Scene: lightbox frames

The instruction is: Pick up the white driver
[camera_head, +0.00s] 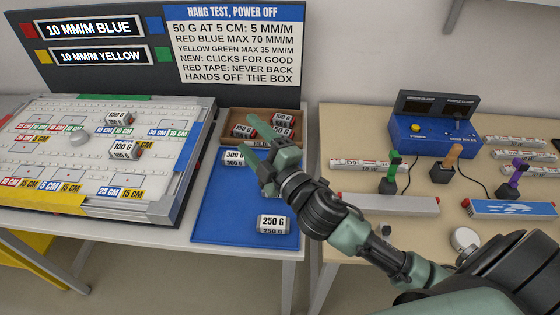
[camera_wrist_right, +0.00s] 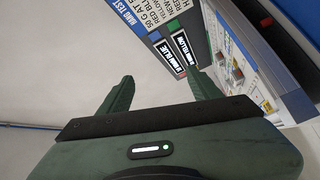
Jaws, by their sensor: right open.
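On the right table in the head view, a long pale bar (camera_head: 388,205) with a red end lies near the front. A white stick-like piece (camera_head: 370,165) with print lies behind it, and similar ones (camera_head: 515,141) lie at the right. I cannot tell which of these is the white driver. My right gripper (camera_head: 264,146) is over the left table, above the back of the blue mat near the wooden tray, away from these pieces. In the right wrist view its fingers (camera_wrist_right: 160,92) are apart with nothing between them. My left gripper is out of view.
The blue mat (camera_head: 215,207) holds a 300 G weight (camera_head: 233,158) and a 250 G weight (camera_head: 272,225). The wooden tray (camera_head: 228,113) holds several weights. Green (camera_head: 391,174), orange (camera_head: 450,160) and purple (camera_head: 514,177) upright clamps and a blue box (camera_head: 425,135) stand on the right table.

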